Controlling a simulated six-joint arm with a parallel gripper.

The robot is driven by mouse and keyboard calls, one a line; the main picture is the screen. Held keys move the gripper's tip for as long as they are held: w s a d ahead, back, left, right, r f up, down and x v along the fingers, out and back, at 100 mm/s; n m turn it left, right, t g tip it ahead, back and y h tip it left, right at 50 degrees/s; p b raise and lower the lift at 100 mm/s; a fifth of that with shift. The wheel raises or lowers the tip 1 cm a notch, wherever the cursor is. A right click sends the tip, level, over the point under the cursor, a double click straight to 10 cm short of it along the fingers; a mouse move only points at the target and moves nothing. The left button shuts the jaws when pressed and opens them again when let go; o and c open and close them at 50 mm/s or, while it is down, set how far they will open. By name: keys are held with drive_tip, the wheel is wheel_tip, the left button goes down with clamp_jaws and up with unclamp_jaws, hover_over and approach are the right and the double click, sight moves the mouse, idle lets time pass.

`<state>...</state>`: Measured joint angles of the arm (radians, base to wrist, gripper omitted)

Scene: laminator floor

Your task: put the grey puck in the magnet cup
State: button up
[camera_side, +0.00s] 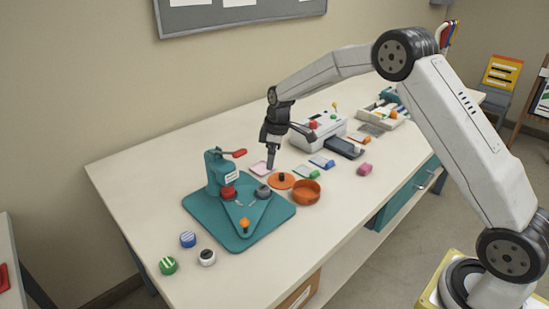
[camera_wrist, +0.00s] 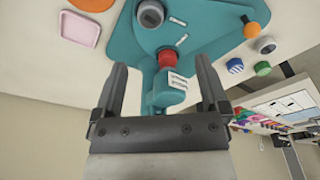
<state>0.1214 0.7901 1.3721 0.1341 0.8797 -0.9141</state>
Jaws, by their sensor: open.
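The grey puck (camera_side: 263,191) sits on the right part of a teal base plate (camera_side: 240,240); it also shows at the top of the wrist view (camera_wrist: 150,14). An open orange cup (camera_side: 306,192), which may be the magnet cup, stands on the table right of the plate; I see no label on it. My gripper (camera_side: 271,167) points down above the table, behind the puck. In the wrist view my gripper (camera_wrist: 163,75) is open, with nothing between its fingers.
A teal press (camera_side: 216,172) with a red lever stands on the plate beside a red puck (camera_side: 228,192). An orange disc with a dark knob (camera_side: 281,181) lies next to the cup. A white laminator (camera_side: 318,133) stands behind right.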

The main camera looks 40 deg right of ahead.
drive_tip(key=s+a+m, duration=0.2)
drive_tip(key=s+m, duration=0.2)
drive_tip(key=s, duration=1)
drive_tip(key=s+a+r+m+t+h, duration=0.1)
drive_tip(key=s+a+m, duration=0.2)
drive_tip(key=s, duration=1.1)
drive_tip(key=shift+r+m, duration=0.15)
drive_tip(key=shift+m, duration=0.45)
